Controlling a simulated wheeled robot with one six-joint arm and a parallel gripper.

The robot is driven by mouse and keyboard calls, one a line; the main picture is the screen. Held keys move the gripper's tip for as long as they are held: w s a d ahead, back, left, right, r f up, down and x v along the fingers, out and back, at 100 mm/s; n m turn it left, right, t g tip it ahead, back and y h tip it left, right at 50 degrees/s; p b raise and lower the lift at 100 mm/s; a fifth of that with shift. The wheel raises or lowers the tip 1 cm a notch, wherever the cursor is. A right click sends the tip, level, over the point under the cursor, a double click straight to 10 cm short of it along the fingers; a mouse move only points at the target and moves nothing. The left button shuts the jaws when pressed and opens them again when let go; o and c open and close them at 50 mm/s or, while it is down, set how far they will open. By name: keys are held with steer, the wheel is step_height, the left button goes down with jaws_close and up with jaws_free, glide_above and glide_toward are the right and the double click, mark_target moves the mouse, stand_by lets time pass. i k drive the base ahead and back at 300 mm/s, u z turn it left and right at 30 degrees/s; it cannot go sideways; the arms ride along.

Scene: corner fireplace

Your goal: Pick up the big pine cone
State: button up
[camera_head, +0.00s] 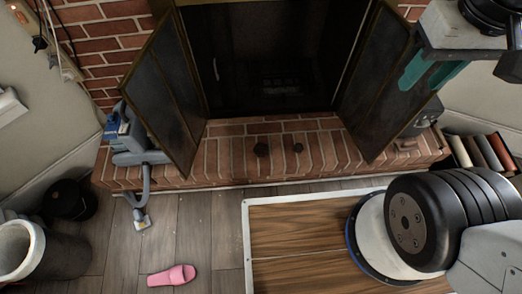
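My gripper (428,75) is at the upper right, in front of the right fireplace door. Its two teal fingers look apart, with nothing seen between them.
Open glass doors stand at left (165,95) and right (374,85) of the hearth (225,158). A blue-grey vacuum-like device (140,157) is at the hearth's left end. A pink slipper (172,275) lies on the floor. Books (487,152) stand at right.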

mark_target(261, 149)
steer(key=k, duration=1.65)
steer(key=u, duration=0.75)
steer(key=i, duration=1.65)
steer(key=z, duration=1.3)
